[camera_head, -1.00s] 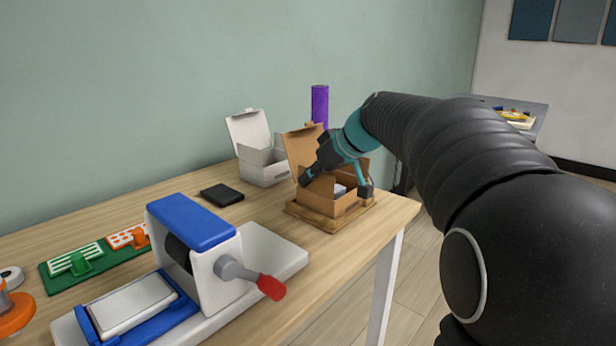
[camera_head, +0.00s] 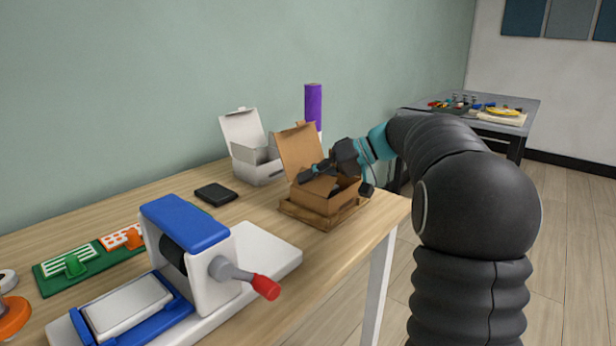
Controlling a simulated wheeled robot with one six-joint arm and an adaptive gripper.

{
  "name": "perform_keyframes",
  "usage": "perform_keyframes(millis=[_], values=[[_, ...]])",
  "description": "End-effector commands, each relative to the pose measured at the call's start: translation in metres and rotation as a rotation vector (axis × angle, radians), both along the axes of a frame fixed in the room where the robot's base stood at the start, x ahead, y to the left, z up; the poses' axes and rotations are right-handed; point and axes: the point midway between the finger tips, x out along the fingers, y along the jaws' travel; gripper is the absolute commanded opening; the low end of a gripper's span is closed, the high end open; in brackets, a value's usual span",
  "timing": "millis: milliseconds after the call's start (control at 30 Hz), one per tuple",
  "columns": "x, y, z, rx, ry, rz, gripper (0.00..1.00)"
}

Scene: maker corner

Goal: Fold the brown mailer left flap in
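The brown mailer (camera_head: 322,205) is a small cardboard box on a wooden tray (camera_head: 335,219) near the table's right end. Its lid (camera_head: 297,150) stands up at the back, leaning left. My gripper (camera_head: 336,184) is over the box's opening, reaching in from the right. Its fingers are spread wide, one near the box's left side and the other near its right side. I cannot tell whether either finger touches the cardboard. The left flap cannot be told apart clearly, and the gripper hides much of the box's inside.
A white open box (camera_head: 258,166) and a purple roll (camera_head: 313,106) stand behind the mailer. A black flat pad (camera_head: 216,194) lies to the left. A blue and white press with a red-tipped handle (camera_head: 264,287) fills the front. Another table (camera_head: 485,125) stands at the back right.

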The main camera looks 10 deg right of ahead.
Motion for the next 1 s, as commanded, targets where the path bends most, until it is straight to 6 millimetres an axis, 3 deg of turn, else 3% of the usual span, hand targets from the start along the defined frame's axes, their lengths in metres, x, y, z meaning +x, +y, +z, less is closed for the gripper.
perform_keyframes(millis=[633,733,767,1000], values=[[0.0007,-0.0008,-0.0015,0.043,0.032,0.000,0.00],[0.0005,-0.0007,-0.0015,0.043,0.032,0.000,0.24],[0.0005,-0.0007,-0.0015,0.043,0.032,0.000,0.28],[0.0006,-0.0007,-0.0014,0.042,0.031,0.000,0.28]])
